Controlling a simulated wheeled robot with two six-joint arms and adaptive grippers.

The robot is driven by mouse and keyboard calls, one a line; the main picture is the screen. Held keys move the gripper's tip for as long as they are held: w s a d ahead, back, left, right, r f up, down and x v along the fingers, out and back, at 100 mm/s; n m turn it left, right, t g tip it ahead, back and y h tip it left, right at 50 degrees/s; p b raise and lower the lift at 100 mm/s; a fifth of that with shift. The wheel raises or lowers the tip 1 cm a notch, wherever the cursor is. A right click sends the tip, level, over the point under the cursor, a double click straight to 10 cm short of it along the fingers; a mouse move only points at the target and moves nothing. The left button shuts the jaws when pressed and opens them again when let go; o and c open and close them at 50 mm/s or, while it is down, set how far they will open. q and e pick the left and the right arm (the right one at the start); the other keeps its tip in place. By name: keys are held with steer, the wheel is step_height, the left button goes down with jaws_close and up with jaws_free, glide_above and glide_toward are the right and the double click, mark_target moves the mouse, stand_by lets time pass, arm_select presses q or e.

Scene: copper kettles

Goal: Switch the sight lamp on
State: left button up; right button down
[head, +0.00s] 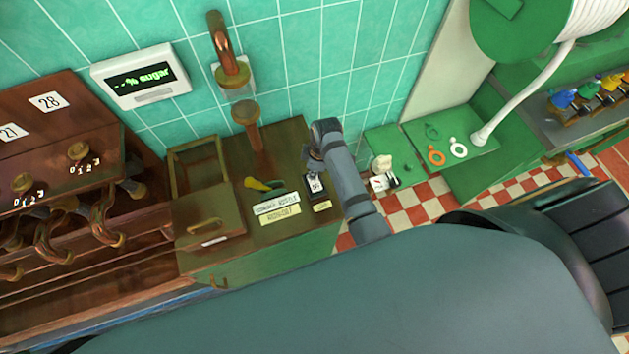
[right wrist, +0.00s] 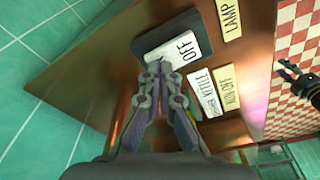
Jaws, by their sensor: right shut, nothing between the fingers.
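The lamp switch (head: 315,186) is a dark box with a white rocker on the wooden top of a green cabinet. In the right wrist view the rocker (right wrist: 184,50) reads OFF, and a cream plate (right wrist: 231,18) beside it reads LAMP. My right gripper (head: 312,160) is over the switch in the head view. In the right wrist view its shut fingertips (right wrist: 158,66) are at the rocker's near edge; I cannot tell whether they touch. A dark claw-like part (right wrist: 292,76) at the right edge may be my left gripper; its jaws are unclear.
Two lettered plates (head: 278,204) and a yellow-green object (head: 262,184) lie beside the switch. A copper pipe with a sight glass (head: 238,92) rises behind. A wooden box (head: 210,219) stands left. A display reading "--% sugar" (head: 140,76) hangs on the tiled wall.

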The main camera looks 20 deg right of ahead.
steer(key=shift+f, duration=0.35)
step_height(320, 180, up, 2)
steer(key=shift+r+p, duration=0.25)
steer(key=shift+p, duration=0.7)
steer(key=shift+r, duration=2.25)
